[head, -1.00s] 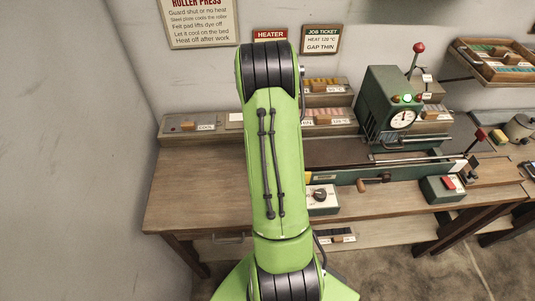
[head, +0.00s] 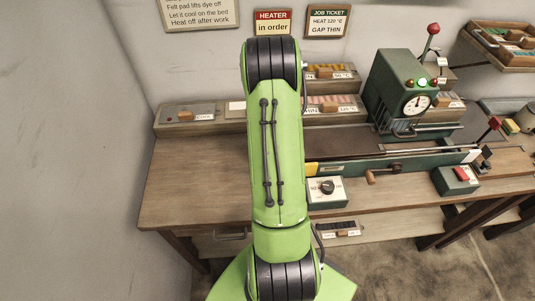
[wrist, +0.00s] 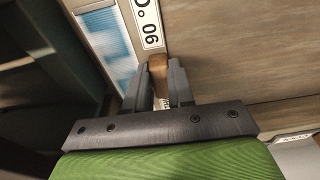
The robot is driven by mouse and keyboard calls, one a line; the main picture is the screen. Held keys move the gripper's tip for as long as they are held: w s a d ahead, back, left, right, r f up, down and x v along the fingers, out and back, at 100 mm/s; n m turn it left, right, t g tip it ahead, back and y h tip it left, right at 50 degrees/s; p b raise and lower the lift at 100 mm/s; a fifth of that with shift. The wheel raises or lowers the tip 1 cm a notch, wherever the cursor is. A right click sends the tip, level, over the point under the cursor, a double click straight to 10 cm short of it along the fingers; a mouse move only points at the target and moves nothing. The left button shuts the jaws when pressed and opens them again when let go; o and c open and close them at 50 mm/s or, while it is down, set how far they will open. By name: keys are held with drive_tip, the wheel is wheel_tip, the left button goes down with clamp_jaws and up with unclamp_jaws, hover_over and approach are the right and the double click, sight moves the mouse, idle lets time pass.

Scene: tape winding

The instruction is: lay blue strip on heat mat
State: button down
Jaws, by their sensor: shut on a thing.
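In the wrist view my gripper (wrist: 164,85) is shut on a small brown wooden grip (wrist: 157,66). Just beyond it is a white label (wrist: 148,22) reading 90 °C, and to the left a pale blue striped piece (wrist: 112,45), which looks like the blue strip. I cannot tell whether the grip is joined to it. In the head view my green arm hides my gripper and the bench behind it. I cannot make out the heat mat with certainty in either view.
A green roller press (head: 405,95) with a dial stands at the right of the wooden bench (head: 185,195). A white control box with a black knob (head: 327,187) sits at the front. Labelled holders (head: 332,105) line the back. The bench's left part is clear.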

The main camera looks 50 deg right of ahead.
drive_tip(key=shift+s, duration=0.2)
drive_tip(key=c, duration=1)
unclamp_jaws()
drive_tip(key=shift+w, duration=0.1)
